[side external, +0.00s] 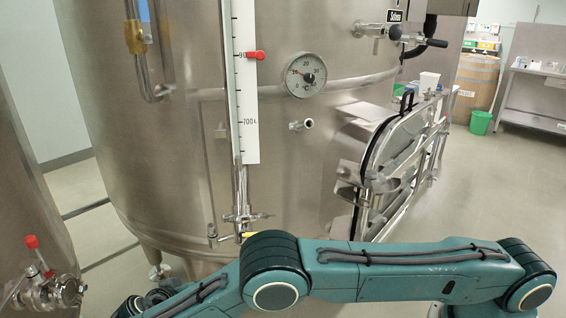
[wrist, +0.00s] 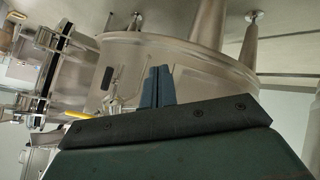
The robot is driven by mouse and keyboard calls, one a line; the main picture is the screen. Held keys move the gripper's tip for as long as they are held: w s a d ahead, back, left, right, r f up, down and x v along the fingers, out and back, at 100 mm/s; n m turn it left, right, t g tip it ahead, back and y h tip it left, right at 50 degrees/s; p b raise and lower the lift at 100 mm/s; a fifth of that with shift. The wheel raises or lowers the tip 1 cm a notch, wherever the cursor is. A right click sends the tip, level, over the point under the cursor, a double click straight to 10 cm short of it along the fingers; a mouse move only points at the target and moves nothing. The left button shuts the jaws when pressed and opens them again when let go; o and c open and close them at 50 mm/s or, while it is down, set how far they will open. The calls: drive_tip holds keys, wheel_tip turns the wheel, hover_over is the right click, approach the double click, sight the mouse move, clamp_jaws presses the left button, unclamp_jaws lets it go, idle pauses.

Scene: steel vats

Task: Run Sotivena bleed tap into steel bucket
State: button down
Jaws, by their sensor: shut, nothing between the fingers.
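A large steel vat (side external: 290,170) fills the middle of the side view. The wrist view shows the vat (wrist: 205,65) tilted, legs pointing up. Small metal fittings (wrist: 115,104) show beside my fingers; I cannot tell if these are the tap. My gripper (wrist: 161,72) is shut and empty, its blue fingers together. I cannot make it out in the side view. No steel bucket shows.
A dial thermometer (side external: 303,75), a short pipe stub (side external: 301,125) and an open hatch door (side external: 400,150) are on the vat's right. A red-handled valve (side external: 42,255) is at lower left. A green bin (side external: 480,122) stands far back by a barrel. Floor at right is clear.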

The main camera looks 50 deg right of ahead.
drive_tip(key=shift+s+a, duration=0.1)
drive_tip(key=shift+a, duration=1.35)
drive_tip(key=c, duration=1.6)
unclamp_jaws()
drive_tip(key=shift+o, duration=0.4)
drive_tip(key=shift+w+d+r+n, duration=0.1)
drive_tip(key=shift+w+r+n, duration=0.1)
drive_tip(key=shift+r+n, duration=0.25)
drive_tip(key=d+r+n+y, duration=0.2)
drive_tip(key=d+r+n, duration=0.3)
drive_tip(key=n, duration=0.7)
drive_tip(key=d+r+n+y, duration=0.25)
drive_tip(key=r+n, duration=0.35)
drive_tip(key=n, duration=0.5)
drive_tip(key=s+d+r+n+g+y, duration=0.1)
drive_tip(key=s+d+n, duration=0.3)
drive_tip(key=n, duration=0.6)
drive_tip(key=shift+s+d+r, duration=0.35)
drive_tip(key=shift+s+r, duration=0.45)
drive_tip(key=shift+s, duration=0.45)
